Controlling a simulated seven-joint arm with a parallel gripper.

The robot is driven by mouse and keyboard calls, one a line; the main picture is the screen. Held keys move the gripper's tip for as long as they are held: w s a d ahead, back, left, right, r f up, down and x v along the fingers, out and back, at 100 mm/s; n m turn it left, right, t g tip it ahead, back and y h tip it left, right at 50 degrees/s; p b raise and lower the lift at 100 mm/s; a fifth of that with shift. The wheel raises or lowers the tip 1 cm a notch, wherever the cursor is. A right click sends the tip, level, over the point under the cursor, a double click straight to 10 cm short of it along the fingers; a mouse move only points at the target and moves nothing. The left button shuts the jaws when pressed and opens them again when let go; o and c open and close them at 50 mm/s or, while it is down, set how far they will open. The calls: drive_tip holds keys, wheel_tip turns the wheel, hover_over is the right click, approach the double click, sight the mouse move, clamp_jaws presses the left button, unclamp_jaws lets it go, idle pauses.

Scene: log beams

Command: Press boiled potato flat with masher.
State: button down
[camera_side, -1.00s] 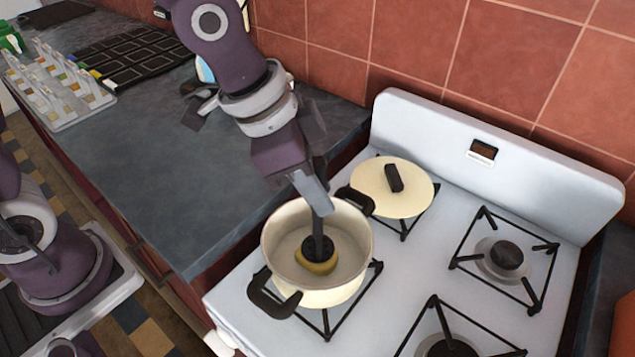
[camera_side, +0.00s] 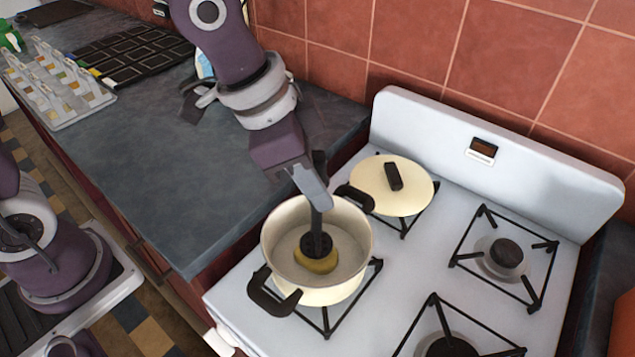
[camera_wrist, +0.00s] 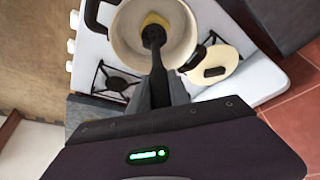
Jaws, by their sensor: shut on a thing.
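A cream pot (camera_side: 316,290) with black handles stands on the front-left burner of the white stove. A yellow potato (camera_side: 318,262) lies inside it, and it also shows in the wrist view (camera_wrist: 152,19). A black masher (camera_side: 317,240) stands nearly upright over the potato, its head on or just above the top; I cannot tell if it presses. The masher head covers the middle of the potato. My gripper (camera_side: 314,187) is shut on the masher's handle above the pot. In the wrist view the masher head (camera_wrist: 153,36) points down into the pot.
A cream lid (camera_side: 412,190) with a black knob lies on the rear-left burner, close to the pot. Two other burners (camera_side: 506,254) on the right are empty. The dark counter (camera_side: 160,150) left of the stove has a wide clear area. A tiled wall stands behind.

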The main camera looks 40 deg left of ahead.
sight(322, 154)
drive_tip(key=shift+r, duration=3.15)
drive_tip(key=shift+f, duration=3.6)
drive_tip(key=shift+r, duration=0.1)
drive_tip(key=shift+r, duration=3.5)
drive_tip(key=shift+w, duration=0.1)
